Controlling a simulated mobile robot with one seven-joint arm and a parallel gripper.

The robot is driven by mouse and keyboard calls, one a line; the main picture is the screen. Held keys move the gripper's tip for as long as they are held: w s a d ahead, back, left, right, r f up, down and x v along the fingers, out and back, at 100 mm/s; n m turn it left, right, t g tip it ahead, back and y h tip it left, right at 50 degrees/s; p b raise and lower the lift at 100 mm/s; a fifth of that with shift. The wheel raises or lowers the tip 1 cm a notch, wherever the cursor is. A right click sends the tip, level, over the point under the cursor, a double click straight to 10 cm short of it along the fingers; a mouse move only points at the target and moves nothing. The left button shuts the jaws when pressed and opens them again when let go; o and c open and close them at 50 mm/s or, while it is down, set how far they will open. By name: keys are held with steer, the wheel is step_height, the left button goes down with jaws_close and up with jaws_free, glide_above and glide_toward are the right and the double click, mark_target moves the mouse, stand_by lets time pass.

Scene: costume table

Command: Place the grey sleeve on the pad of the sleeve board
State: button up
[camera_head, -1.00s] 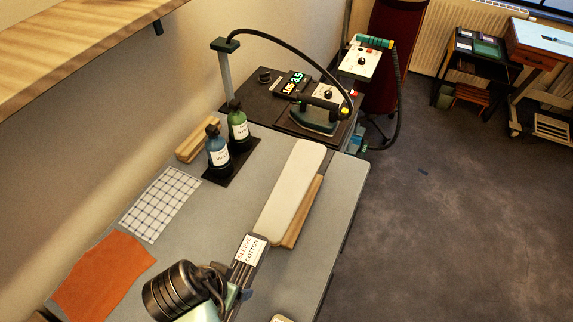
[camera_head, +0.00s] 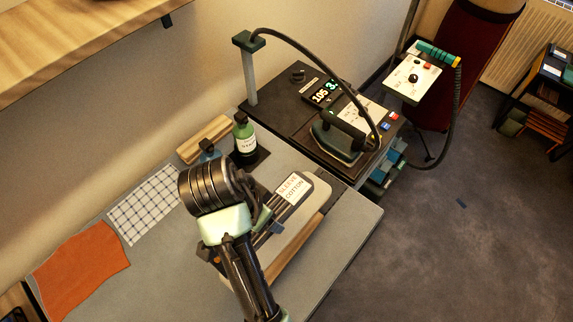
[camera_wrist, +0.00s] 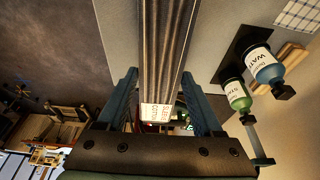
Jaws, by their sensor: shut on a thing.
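The grey sleeve (camera_head: 280,212) is a long dark grey striped strip with a white "SLEEVE COTTON" label at its far end. My gripper (camera_head: 265,222) is shut on it, and the sleeve lies over the sleeve board, roughly along its length. The board has a pale pad (camera_head: 319,197) and a wooden base (camera_head: 292,250). Much of the pad is hidden by the sleeve and my arm; I cannot tell whether the sleeve touches it. In the wrist view the sleeve (camera_wrist: 163,50) runs between the two fingers of my gripper (camera_wrist: 162,100).
A green bottle (camera_head: 244,138) and a partly hidden blue bottle (camera_head: 209,150) stand left of the board. An iron (camera_head: 340,138) rests on the dark station behind. A checked cloth (camera_head: 157,202) and an orange cloth (camera_head: 82,268) lie at left on the grey table.

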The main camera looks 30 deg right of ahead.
steer(key=shift+d+f, duration=0.15)
steer(key=shift+f, duration=0.05)
steer(key=f+p, duration=0.1)
steer(key=f, duration=0.4)
steer(key=shift+a+f, duration=0.1)
steer(key=shift+a, duration=0.1)
steer(key=shift+f+p, duration=0.45)
steer(key=shift+f, duration=1.65)
steer(key=shift+f, duration=0.1)
steer(key=o, duration=1.4)
steer(key=v, duration=1.1)
steer(key=shift+w+d, duration=0.1)
steer(key=shift+r, duration=0.65)
